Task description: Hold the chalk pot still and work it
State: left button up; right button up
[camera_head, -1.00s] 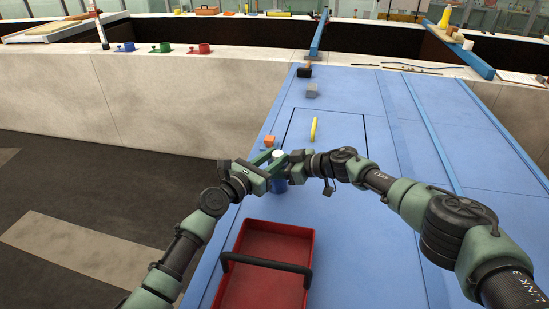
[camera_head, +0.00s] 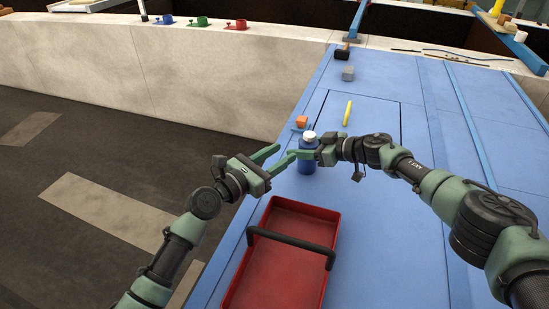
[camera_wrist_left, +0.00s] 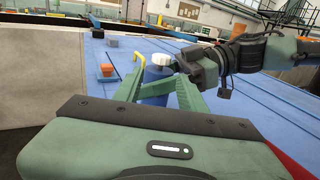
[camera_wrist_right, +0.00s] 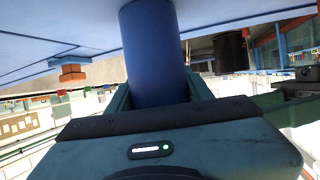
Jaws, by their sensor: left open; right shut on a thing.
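The chalk pot is a blue bottle (camera_head: 307,168) with a white cap (camera_head: 309,136), upright on the blue surface. My right gripper (camera_head: 312,154) is shut on the pot's body from the right. The blue body (camera_wrist_right: 155,55) fills the space between its fingers in the right wrist view, where the cap is out of sight. My left gripper (camera_head: 284,155) is open and empty, just left of the pot. In the left wrist view the pot (camera_wrist_left: 156,86) and its white cap (camera_wrist_left: 161,59) show beyond and between the left fingers.
A red tray (camera_head: 275,265) with a dark handle stands in front of the pot. An orange block (camera_head: 302,120) is close behind it, a yellow piece (camera_head: 347,113) behind to the right. A grey block (camera_head: 348,73) lies farther back. The blue surface at right is mostly clear.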

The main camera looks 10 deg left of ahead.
aim_at(301, 143)
pick_arm(q)
jog(key=shift+v, duration=0.9)
jog(key=shift+o, duration=1.2)
jog(key=w+a+f+g, duration=0.1)
jog(key=w+a+f+m+g+h, duration=0.1)
jog(key=w, duration=0.1)
jog(key=w+a+f+m+g, duration=0.1)
jog(key=w+g, duration=0.1)
jog(key=shift+w+f+h, duration=0.1)
jog(key=shift+f+h, duration=0.1)
jog(key=shift+h, duration=0.1)
notch_tip(301, 143, up, 4)
jog(key=a+m+g+h, duration=0.1)
jog(key=m+g+h, duration=0.2)
jog(key=m+h, duration=0.1)
jog(key=x, duration=1.1)
jog(key=shift+w+d, duration=0.1)
jog(key=shift+d, duration=0.05)
grip_shut()
